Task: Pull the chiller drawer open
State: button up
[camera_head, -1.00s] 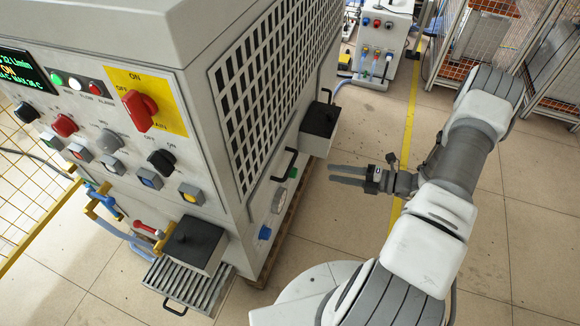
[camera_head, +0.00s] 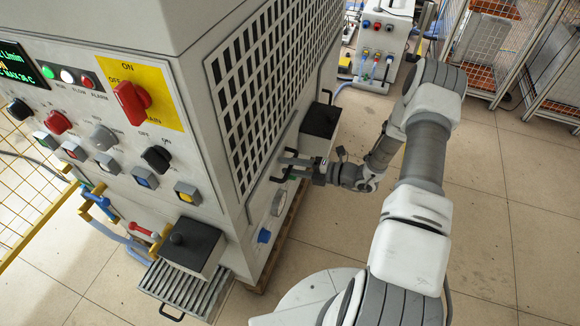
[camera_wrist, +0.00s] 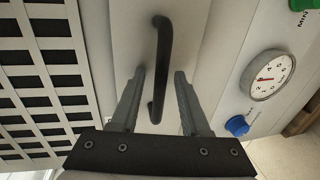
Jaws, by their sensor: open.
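The chiller (camera_head: 215,110) is a large grey cabinet with a slotted grille on its right side. A black bar handle (camera_head: 279,176) sits low on that side, below the grille, partly covered by my fingers. In the wrist view the handle (camera_wrist: 162,45) runs up and down on a pale grey panel (camera_wrist: 135,30), which appears to be the drawer front. My gripper (camera_head: 290,168) is at this handle. In the wrist view my gripper (camera_wrist: 160,74) is open, with one finger on each side of the handle. Contact with the handle cannot be told.
A round gauge (camera_wrist: 268,75) and a blue knob (camera_wrist: 237,126) lie right of the handle. A black-topped box (camera_head: 320,122) juts from the side near my gripper. A slatted tray (camera_head: 190,285) projects at the front.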

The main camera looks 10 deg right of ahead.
grip_shut()
dwell(1.4)
